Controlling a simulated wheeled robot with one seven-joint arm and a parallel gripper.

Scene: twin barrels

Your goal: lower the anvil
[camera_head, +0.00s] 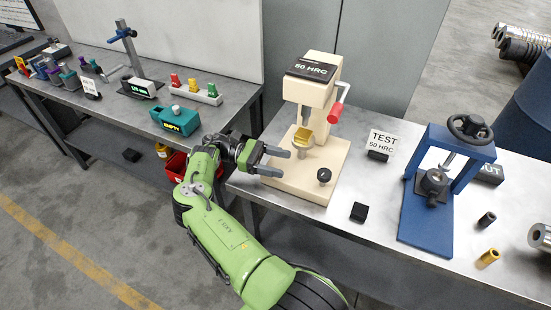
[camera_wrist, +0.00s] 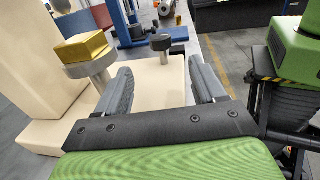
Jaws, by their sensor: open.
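The cream hardness tester (camera_head: 319,85), labelled "50 HRC" or "80 HRC", stands on the right-hand bench. Its round grey anvil (camera_head: 303,152) carries a gold block (camera_head: 303,136); a grey indenter (camera_head: 306,114) hangs above it. In the wrist view the anvil (camera_wrist: 92,68) and gold block (camera_wrist: 83,46) are at the upper left. A black knob on a short stem (camera_head: 324,175) stands at the front of the base; it shows ahead between my fingers in the wrist view (camera_wrist: 161,43). My gripper (camera_head: 286,163) is open and empty, left of the knob and apart from it.
A red-handled crank (camera_head: 336,111) is on the tester's right side. A "TEST 50 HRC" sign (camera_head: 381,142), a small black block (camera_head: 359,212) and a blue press (camera_head: 427,225) stand to the right. A second bench with a teal "EMPTY" box (camera_head: 175,119) is at left.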

